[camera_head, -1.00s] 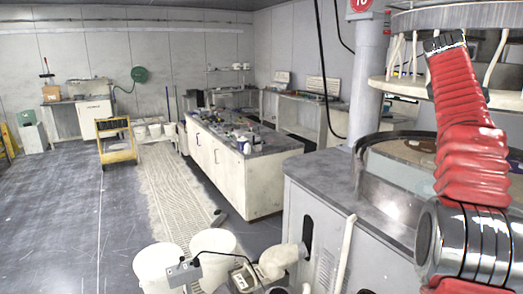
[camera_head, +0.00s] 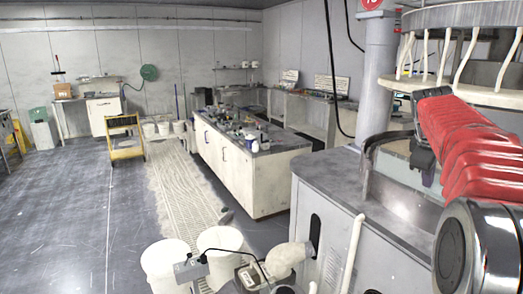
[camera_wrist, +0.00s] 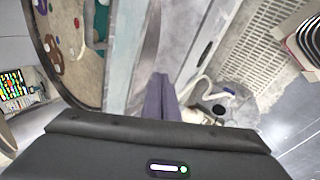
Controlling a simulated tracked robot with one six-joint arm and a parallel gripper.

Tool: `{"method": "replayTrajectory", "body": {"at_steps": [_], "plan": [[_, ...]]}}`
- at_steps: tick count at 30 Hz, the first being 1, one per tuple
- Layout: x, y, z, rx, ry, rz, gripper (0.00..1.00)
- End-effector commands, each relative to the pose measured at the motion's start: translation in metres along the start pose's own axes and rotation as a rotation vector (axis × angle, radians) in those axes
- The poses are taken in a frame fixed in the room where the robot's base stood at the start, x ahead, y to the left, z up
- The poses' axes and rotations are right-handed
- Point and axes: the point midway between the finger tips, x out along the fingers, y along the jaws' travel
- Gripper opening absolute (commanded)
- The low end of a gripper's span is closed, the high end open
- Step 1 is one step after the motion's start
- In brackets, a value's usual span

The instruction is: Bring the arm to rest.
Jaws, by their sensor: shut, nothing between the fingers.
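My red-sleeved arm reaches in from the right edge of the head view, over the grey polishing machine (camera_head: 335,185). My gripper (camera_head: 428,178) hangs from the dark wrist at the arm's end, pointing down beside the machine's round basin (camera_head: 400,200). In the wrist view the two purple-grey fingers of my gripper (camera_wrist: 160,97) are together, with nothing between them. In that view the fingers are over the edge of the machine, and a brown round platen (camera_wrist: 75,50) with coloured spots lies to the left.
A large ring-shaped upper part (camera_head: 465,18) with pale hoses is close above my arm. A grey column (camera_head: 376,75) stands behind the basin. White buckets (camera_head: 165,262) are on the floor near the machine. A white workbench (camera_head: 240,175) and yellow cart (camera_head: 125,140) stand farther off; open floor lies left.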

Motion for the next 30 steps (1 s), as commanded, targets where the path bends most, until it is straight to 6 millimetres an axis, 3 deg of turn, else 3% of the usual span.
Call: {"method": "replayTrajectory", "body": {"at_steps": [15, 30], "plan": [[-0.030, -0.170, -0.018, 0.513, 0.077, -0.161, 0.00], [-0.059, -0.336, 0.003, 0.799, 0.098, -0.305, 0.00]]}}
